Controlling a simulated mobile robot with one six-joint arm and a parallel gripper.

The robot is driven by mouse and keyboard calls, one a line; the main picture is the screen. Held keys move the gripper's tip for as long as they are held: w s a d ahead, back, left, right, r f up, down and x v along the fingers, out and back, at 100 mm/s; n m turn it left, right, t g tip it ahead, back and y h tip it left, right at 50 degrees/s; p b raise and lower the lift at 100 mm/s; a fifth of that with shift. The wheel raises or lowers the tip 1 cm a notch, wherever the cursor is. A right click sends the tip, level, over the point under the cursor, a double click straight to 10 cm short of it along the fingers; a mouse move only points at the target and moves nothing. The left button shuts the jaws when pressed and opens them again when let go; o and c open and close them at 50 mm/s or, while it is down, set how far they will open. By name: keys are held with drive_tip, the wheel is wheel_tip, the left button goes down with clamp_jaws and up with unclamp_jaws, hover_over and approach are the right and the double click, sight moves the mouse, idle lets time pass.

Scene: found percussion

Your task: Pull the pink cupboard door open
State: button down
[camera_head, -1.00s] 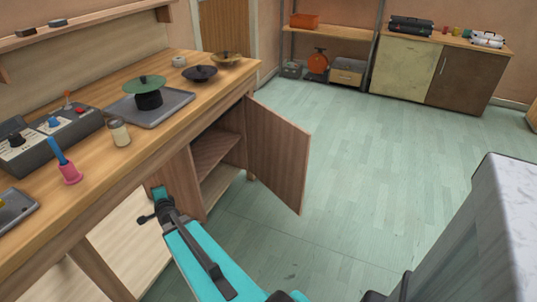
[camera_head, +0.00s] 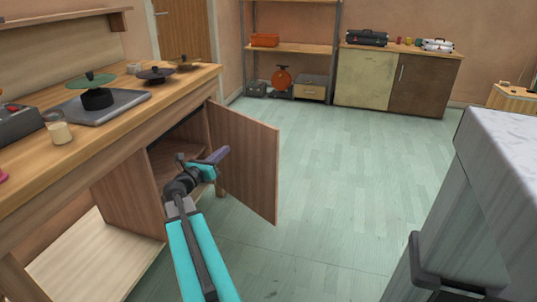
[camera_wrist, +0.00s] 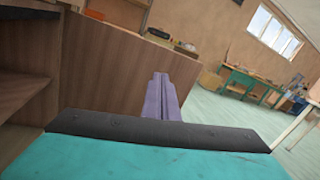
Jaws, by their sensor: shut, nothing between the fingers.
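A pinkish-brown wooden cupboard door (camera_head: 245,165) stands swung wide out from the workbench. It is the only door here close to pink. Its inner face fills much of the wrist view (camera_wrist: 115,75). The cupboard opening beside it shows a dark inside with a shelf (camera_head: 180,155). My gripper (camera_head: 222,155), with purple fingers, is shut and empty. It is near the opening, in front of the door's inner face. The fingers also show in the wrist view (camera_wrist: 161,98), pointing toward the door; I cannot tell whether they touch it. The door's handle is not visible.
The workbench top (camera_head: 130,110) holds a green-lidded pot on a grey tray (camera_head: 125,103), a jar (camera_head: 58,130) and dark lids. Open floor (camera_head: 330,180) lies right of the door. A grey-white block (camera_head: 500,140) stands at right. A cream-and-brown cabinet (camera_head: 363,80) stands far back.

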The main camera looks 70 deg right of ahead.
drive_tip(key=s+d+f+m+g+y+b, duration=0.1)
drive_tip(key=s+m+g+y+b, duration=0.1)
drive_tip(key=s+m+g, duration=0.2)
drive_tip(key=s+m, duration=0.1)
drive_tip(key=s, duration=0.2)
drive_tip(key=shift+s+d, duration=0.15)
drive_tip(key=shift+s, duration=0.2)
drive_tip(key=shift+d+f, duration=0.15)
drive_tip(key=b, duration=0.3)
approach(274, 140)
drive_tip(key=x, duration=0.5)
drive_tip(key=shift+s, duration=0.1)
drive_tip(key=shift+s+d, duration=0.3)
drive_tip(key=shift+d, duration=0.35)
